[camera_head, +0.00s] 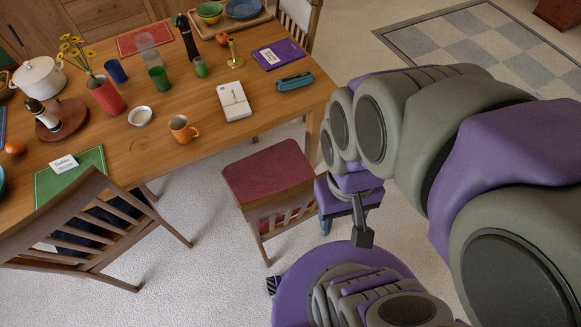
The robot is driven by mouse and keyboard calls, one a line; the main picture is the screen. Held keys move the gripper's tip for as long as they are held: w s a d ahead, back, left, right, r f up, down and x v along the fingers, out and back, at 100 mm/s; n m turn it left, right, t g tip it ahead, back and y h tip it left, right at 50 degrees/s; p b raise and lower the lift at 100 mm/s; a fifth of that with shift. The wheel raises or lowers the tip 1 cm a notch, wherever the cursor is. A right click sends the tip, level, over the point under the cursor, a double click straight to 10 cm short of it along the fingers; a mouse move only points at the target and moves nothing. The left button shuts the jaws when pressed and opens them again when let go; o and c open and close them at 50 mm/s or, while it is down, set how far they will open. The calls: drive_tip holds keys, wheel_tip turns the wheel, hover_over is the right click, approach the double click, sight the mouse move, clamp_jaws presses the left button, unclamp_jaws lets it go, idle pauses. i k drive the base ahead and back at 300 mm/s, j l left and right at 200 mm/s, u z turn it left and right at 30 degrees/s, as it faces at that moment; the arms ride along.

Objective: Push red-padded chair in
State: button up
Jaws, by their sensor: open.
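The red-padded chair (267,176) stands on the carpet at the near side of the wooden table (205,125). My gripper (347,212) is at the end of my arm, just right of the chair's back. It is open, with nothing seen between its fingers. The fingertips are partly hidden by my arm, and I cannot tell whether they touch the chair.
A slatted wooden chair (95,232) stands at the lower left. Another chair (297,22) is at the table's far end. Carpet between the near chairs is clear.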

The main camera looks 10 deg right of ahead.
sight(270, 186)
drive_tip(key=j+z, duration=0.1)
drive_tip(key=j, duration=0.4)
drive_tip(key=k+j, duration=0.15)
drive_tip(key=j, duration=0.35)
drive_tip(key=k+j+z, duration=0.15)
drive_tip(key=j, duration=0.4)
drive_tip(key=i, duration=0.05)
